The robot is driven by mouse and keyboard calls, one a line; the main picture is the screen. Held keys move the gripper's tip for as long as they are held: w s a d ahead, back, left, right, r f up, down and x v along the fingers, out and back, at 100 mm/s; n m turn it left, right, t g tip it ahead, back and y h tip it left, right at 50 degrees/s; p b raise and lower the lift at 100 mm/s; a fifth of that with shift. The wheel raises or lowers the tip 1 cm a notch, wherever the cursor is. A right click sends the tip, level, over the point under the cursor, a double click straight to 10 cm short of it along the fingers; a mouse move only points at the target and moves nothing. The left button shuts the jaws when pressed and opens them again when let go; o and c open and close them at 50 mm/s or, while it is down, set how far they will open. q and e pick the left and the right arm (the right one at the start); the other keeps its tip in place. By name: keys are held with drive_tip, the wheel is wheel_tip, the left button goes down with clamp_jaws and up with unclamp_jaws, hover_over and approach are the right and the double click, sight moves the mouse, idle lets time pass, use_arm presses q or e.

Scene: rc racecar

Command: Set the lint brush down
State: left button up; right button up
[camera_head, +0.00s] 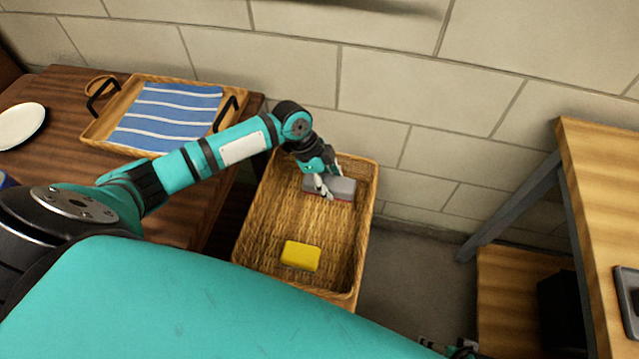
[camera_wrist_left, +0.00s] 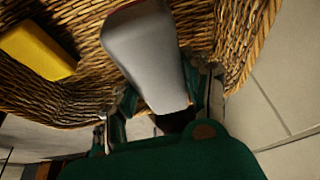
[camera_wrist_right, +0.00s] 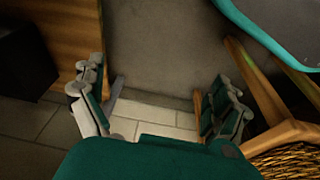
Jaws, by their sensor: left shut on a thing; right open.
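The lint brush (camera_head: 342,188) is a grey block with a reddish lower edge, at the far end of the wicker basket (camera_head: 262,222). My left gripper (camera_head: 324,188) is shut on it inside the basket. In the left wrist view the lint brush (camera_wrist_left: 148,55) lies between the fingers of my left gripper (camera_wrist_left: 165,112), with the wicker around it. I cannot tell whether the brush touches the basket floor. My right gripper (camera_wrist_right: 158,100) is open and empty over the floor in the right wrist view; it shows only partly at the bottom edge of the head view.
A yellow sponge-like block (camera_head: 300,256) lies in the near part of the basket. A wooden table (camera_head: 60,130) at left holds a tray with a blue striped cloth (camera_head: 170,112) and a white plate (camera_head: 20,125). Another wooden table (camera_head: 600,190) stands at right. A block wall is behind.

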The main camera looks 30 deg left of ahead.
use_arm(q)
wheel_tip(320, 180, down, 4)
drive_tip(key=shift+r+b, duration=0.2)
drive_tip(key=shift+b, duration=0.15)
wheel_tip(320, 180, down, 3)
drive_tip(key=shift+f+b, duration=0.2)
drive_tip(key=shift+b, duration=0.3)
drive_tip(key=shift+f, duration=0.2)
use_arm(e)
drive_tip(key=w+v, duration=0.1)
drive_tip(key=v, duration=0.6)
drive_tip(key=shift+w+r, duration=0.25)
drive_tip(key=shift+w, duration=0.1)
use_arm(q)
drive_tip(key=shift+f, duration=0.15)
use_arm(e)
drive_tip(key=shift+r, duration=0.15)
use_arm(q)
drive_tip(key=o, duration=1.2)
drive_tip(key=shift+c, duration=0.2)
